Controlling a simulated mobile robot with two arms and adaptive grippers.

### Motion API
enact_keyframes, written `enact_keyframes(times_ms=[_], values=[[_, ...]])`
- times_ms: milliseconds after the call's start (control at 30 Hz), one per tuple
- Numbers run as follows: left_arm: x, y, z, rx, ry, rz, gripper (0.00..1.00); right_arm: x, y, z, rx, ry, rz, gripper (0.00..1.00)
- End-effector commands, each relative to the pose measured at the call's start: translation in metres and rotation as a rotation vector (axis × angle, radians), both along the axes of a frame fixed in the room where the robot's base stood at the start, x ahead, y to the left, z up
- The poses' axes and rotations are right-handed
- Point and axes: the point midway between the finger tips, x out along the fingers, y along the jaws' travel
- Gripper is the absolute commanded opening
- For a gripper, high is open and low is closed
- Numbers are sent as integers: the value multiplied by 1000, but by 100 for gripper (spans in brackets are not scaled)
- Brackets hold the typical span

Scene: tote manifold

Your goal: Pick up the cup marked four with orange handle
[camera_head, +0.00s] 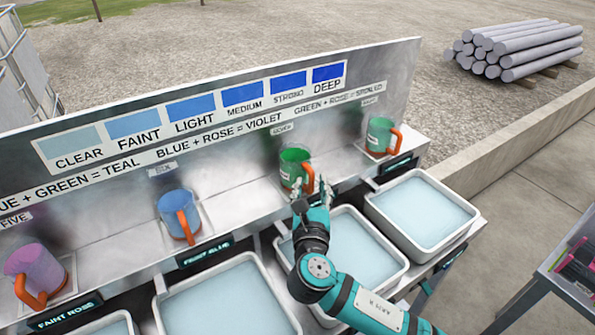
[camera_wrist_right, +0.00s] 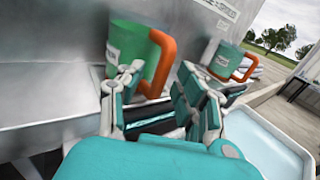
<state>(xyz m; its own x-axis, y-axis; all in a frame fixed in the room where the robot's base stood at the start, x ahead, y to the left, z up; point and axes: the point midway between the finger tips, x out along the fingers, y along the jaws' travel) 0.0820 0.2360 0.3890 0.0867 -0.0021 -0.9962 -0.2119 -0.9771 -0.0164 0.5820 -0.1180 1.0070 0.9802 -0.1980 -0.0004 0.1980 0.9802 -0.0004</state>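My right gripper (camera_head: 312,190) is in front of a green cup (camera_head: 294,166) with an orange handle, on the ledge. In the right wrist view the gripper (camera_wrist_right: 158,92) has its fingers spread apart. The green cup (camera_wrist_right: 131,48) and its handle stand just beyond the fingers; I cannot tell whether they touch. Another green cup (camera_head: 379,136) with an orange handle stands to the right. A blue cup (camera_head: 175,208) and a pink cup (camera_head: 36,268), both with orange handles, stand to the left. The pink cup's wall label reads FIVE. I cannot read a "four" anywhere. My left gripper is not in view.
White trays of pale liquid, such as the right one (camera_head: 422,210), stand along the front below the ledge. A metal back panel (camera_head: 230,130) with a colour chart rises behind the cups. A dark table (camera_head: 575,270) is at the right edge.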

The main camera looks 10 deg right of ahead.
Motion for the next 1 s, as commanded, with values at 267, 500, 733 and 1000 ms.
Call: enact_keyframes(times_ms=[267, 500, 733, 1000], values=[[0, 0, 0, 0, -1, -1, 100, 0, 0, 0, 0, 0, 0, 0], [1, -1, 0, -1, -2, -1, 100, 0, 0, 0, 0, -1, 0, 0], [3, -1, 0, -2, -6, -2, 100, 0, 0, 1, 0, -1, 0, 0], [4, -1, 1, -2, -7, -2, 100, 0, 0, 20, 1, -3, 0, 0]])
